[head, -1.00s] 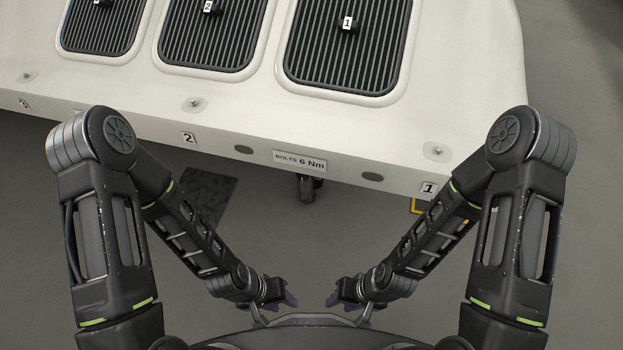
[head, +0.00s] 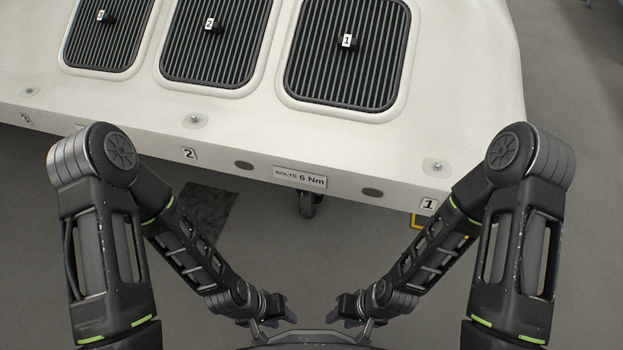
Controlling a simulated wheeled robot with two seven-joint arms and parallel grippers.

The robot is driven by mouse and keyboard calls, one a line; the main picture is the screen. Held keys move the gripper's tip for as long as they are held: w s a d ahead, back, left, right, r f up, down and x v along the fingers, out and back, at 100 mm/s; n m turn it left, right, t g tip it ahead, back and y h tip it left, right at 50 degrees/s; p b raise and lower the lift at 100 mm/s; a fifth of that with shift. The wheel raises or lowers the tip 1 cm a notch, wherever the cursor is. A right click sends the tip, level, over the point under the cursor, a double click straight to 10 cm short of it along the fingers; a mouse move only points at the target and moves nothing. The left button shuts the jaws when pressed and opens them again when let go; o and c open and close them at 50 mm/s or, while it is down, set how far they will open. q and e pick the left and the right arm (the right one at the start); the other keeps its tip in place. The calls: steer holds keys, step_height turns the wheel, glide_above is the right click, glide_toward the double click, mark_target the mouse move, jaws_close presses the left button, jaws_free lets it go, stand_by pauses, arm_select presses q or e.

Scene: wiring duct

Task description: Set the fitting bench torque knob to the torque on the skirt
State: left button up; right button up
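A label plate (head: 300,178) on the front skirt of the white unit (head: 330,145) reads "BOLTS 6 Nm". The fitting bench and its torque knob are not recognisable in this view. My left gripper (head: 287,308) is folded in low near my body, and my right gripper (head: 340,312) faces it from the other side. Both are small and dark, apart from the skirt, and their fingers are too unclear to tell open from shut. Nothing is seen held in either.
The white unit has dark ribbed panels tagged 1 (head: 346,60), 2 (head: 212,45) and 3 (head: 103,30). A caster (head: 308,205) stands below the skirt. A dark patch (head: 204,212) lies on the grey floor. A yellow piece (head: 417,220) shows under the right end.

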steer(key=shift+r, duration=0.1)
step_height(320, 180, up, 19)
steer(key=p, duration=1.9)
